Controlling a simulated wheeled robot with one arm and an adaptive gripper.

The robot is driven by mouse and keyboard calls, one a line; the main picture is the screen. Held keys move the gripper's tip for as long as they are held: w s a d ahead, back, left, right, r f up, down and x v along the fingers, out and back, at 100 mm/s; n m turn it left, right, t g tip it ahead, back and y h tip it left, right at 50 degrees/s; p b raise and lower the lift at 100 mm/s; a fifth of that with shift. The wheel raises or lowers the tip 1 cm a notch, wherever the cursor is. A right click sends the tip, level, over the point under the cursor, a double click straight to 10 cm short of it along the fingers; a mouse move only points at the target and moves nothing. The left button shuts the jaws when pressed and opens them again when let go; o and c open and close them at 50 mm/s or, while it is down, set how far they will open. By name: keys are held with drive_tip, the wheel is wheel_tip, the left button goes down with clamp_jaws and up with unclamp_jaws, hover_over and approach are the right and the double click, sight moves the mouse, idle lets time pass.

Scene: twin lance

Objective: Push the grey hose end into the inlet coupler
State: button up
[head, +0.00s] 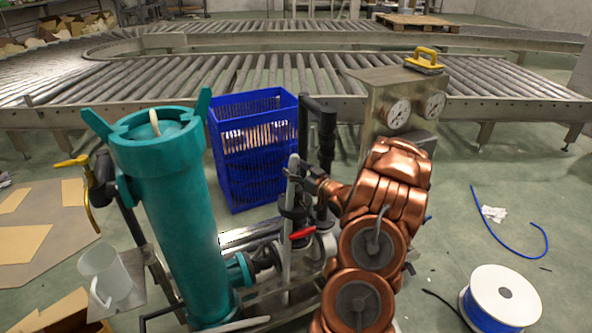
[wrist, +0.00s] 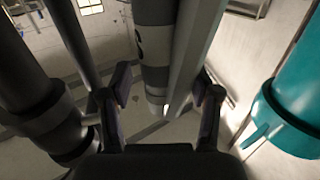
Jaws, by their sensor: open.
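The grey hose (head: 292,172) stands upright in the head view, left of the dark pipes. In the wrist view a grey tube with dark marks (wrist: 155,50), apparently the hose, runs between the fingers beside a paler post (wrist: 197,50). My gripper (head: 303,174) is at the hose in the head view. In the wrist view my gripper (wrist: 165,90) is open, one finger on each side of the tube and post; I cannot tell whether they touch. Black fittings (head: 264,258) sit beside the teal housing (head: 175,215); I cannot tell which fitting is the inlet coupler.
A red valve lever (head: 303,233) is below my gripper. Dark upright pipes (head: 327,140) stand close to its right. A blue crate (head: 250,150) and a gauge box (head: 375,105) are behind. A white spool (head: 503,297) and white jug (head: 105,275) are on opposite sides.

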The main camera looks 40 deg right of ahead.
drive_tip(key=s, duration=1.2)
drive_tip(key=shift+a, duration=0.4)
drive_tip(key=shift+w, duration=0.1)
drive_tip(key=w+g, duration=0.1)
drive_tip(key=w+a+g, duration=0.1)
drive_tip(key=w, duration=0.2)
drive_tip(key=shift+a+f+n+g+h, duration=0.2)
drive_tip(key=shift+f+n+g+h, duration=0.1)
drive_tip(key=shift+f+g, duration=0.1)
drive_tip(key=a+r+g+h, duration=0.2)
drive_tip(key=a+g, duration=0.6)
drive_tip(key=a, duration=0.3)
drive_tip(key=s+a+r+g+y, duration=0.25)
drive_tip(key=s+a+g, duration=0.25)
drive_tip(key=s+a, duration=1.05)
drive_tip(key=s+a+r+g+y, duration=0.1)
drive_tip(key=s+a+r+g, duration=0.3)
drive_tip(key=s+a, duration=1.1)
wheel_tip(320, 180, up, 21)
drive_tip(key=p, duration=2.1)
